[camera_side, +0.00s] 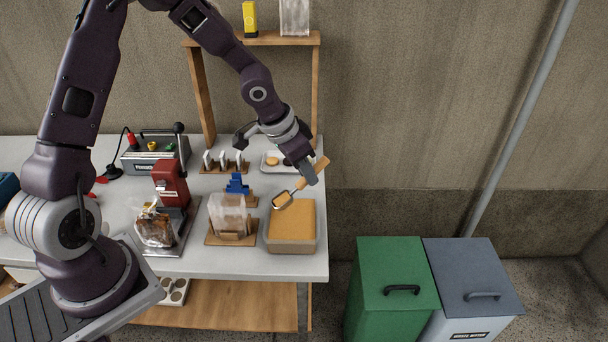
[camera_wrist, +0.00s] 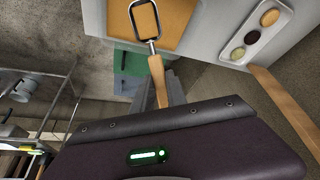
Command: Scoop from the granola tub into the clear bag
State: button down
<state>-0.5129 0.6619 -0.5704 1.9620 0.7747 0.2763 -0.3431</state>
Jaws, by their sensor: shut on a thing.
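My gripper (camera_side: 309,178) is shut on the wooden handle of a scoop (camera_side: 282,200), which also shows in the wrist view (camera_wrist: 157,78). The scoop tilts down to the left, its metal-rimmed head just above the back left of the granola tub (camera_side: 292,247). The tub is a pale box with a flat tan surface of granola, also in the wrist view (camera_wrist: 178,22).
A blue object (camera_side: 237,184) stands behind the bag. A red machine (camera_side: 171,184) and a filled bag (camera_side: 155,228) are to the left. A white tray (camera_side: 270,166) with round items lies behind the tub. Green (camera_side: 395,275) and grey (camera_side: 470,275) bins stand right of the table.

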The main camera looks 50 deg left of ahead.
jog(key=s+a+r+n+g+y, duration=0.1)
jog(key=s+a+r+n, duration=0.25)
jog(key=a, duration=0.25)
jog(key=s+a+r+n+y, duration=0.1)
jog(key=s+a+r+n, duration=0.2)
jog(key=s+a, duration=0.3)
notch_tip(320, 180, down, 5)
jog(key=w+d+n+g+y, duration=0.1)
jog(key=g+y, duration=0.5)
jog(key=y, duration=0.7)
jog(key=shift+w+d+f+y, duration=0.2)
jog(key=shift+w+d+y, duration=0.1)
jog(key=shift+w+d, duration=0.6)
jog(key=shift+r+n, duration=0.1)
jog(key=shift+n, duration=0.15)
